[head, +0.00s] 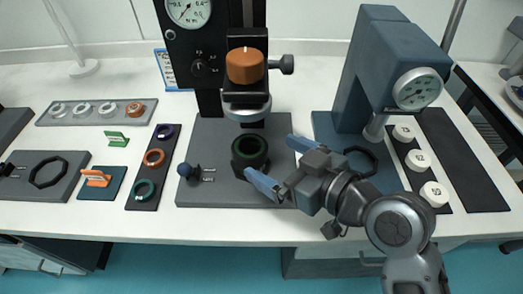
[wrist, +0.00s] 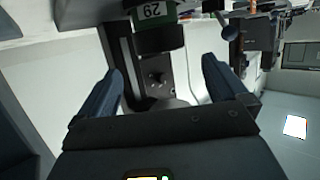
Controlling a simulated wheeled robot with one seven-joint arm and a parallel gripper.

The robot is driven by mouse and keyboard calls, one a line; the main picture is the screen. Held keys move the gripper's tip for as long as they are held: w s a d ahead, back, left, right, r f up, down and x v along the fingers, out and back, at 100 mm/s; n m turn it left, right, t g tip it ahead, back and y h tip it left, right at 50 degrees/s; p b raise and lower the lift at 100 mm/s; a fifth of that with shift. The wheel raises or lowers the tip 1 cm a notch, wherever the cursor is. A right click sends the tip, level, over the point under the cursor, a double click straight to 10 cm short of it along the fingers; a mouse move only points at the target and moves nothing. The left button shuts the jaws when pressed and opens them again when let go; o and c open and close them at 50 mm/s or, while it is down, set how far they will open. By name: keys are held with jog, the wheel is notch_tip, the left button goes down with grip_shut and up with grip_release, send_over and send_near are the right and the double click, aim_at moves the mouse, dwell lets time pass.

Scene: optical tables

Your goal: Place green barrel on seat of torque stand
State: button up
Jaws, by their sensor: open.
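The green barrel (head: 250,152) stands upright on the grey base of the torque stand (head: 214,140), below the stand's spindle. In the wrist view, a green band marked 29 (wrist: 156,13) appears upside down beside a black collar (wrist: 160,39). My gripper (head: 268,156) is open and empty, just right of the barrel, fingers pointing toward it. The wrist view shows both fingers (wrist: 162,66) apart, with the barrel beyond the tips, in line with the gap.
An orange knob (head: 245,66) and silver chuck (head: 246,104) hang above the barrel. A blue press (head: 375,75) stands right. Trays with rings (head: 153,165) lie left, white discs (head: 418,160) right.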

jog(key=shift+v, duration=2.75)
jog(key=s+d+f+m+h, duration=0.1)
jog(key=s+d+f, duration=0.1)
jog(key=s+d+f+m+t+h, duration=0.1)
jog(key=s+d+f+m+h, duration=0.1)
jog(key=d+f, duration=0.1)
jog(key=shift+s+d+f, duration=0.2)
jog(key=shift+s+d, duration=0.05)
jog(key=shift+s, duration=0.1)
jog(key=s+d+f+m+t+h, duration=0.2)
jog(key=s+d+f+m+h, duration=0.15)
jog(key=s+d, duration=0.35)
jog(key=s+r+m+h, duration=0.1)
jog(key=s+r, duration=0.2)
jog(key=s, duration=0.5)
jog(key=s+d+r+m+t+h, duration=0.1)
jog(key=s+r+h, duration=0.1)
jog(key=s, duration=0.7)
jog(key=shift+r, duration=0.45)
jog(key=shift+d+h, duration=0.15)
jog(key=shift+h, duration=0.1)
